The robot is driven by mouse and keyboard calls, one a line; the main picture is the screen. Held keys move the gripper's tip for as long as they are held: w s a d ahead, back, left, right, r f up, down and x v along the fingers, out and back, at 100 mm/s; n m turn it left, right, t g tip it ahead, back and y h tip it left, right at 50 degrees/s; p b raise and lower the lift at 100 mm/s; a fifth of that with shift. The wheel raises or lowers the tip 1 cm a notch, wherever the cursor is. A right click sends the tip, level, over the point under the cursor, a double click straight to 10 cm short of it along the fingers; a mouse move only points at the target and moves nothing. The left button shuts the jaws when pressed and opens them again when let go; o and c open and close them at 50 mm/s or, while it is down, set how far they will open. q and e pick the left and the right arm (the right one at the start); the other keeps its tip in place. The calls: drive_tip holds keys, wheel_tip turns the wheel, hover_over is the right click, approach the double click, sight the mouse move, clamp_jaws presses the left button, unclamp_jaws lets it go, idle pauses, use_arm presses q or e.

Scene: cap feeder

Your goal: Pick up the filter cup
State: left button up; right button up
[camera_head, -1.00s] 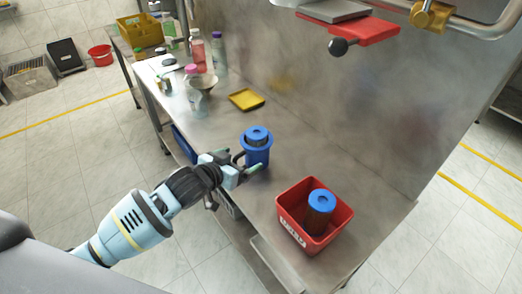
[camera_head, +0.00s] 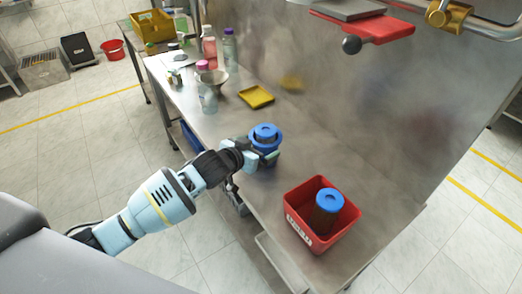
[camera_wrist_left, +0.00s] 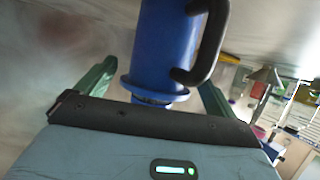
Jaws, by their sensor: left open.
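The blue filter cup (camera_head: 265,138) stands on the steel table, with a ring-shaped blue top and a wide collar. In the left wrist view the blue cup (camera_wrist_left: 165,45) shows its body, flange and black handle (camera_wrist_left: 213,45). My left gripper (camera_head: 264,158) is open at the near side of the cup. In the wrist view its green fingers (camera_wrist_left: 157,80) lie on either side of the cup, with visible gaps, so it is not clamped. The cup's lower part is hidden by the gripper in the head view. My right gripper is not in view.
A red bin (camera_head: 302,228) holding a dark cylinder with a blue lid (camera_head: 329,201) stands to the right. A yellow tray (camera_head: 256,97), a bowl (camera_head: 212,77) and several bottles stand farther back.

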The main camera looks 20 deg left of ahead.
sight(259, 138)
use_arm(q)
drive_tip(key=shift+x, duration=1.4)
drive_tip(key=c, duration=1.1)
drive_tip(key=shift+r, duration=0.1)
drive_tip(key=shift+c, duration=0.2)
drive_tip(key=shift+r, duration=0.1)
drive_tip(key=shift+r, duration=1.3)
drive_tip(key=s+a+r, duration=0.2)
drive_tip(key=s, duration=1.4)
drive_tip(key=shift+w+a+r+p, duration=0.1)
drive_tip(key=shift+r+p, duration=0.05)
drive_tip(key=shift+p, duration=0.15)
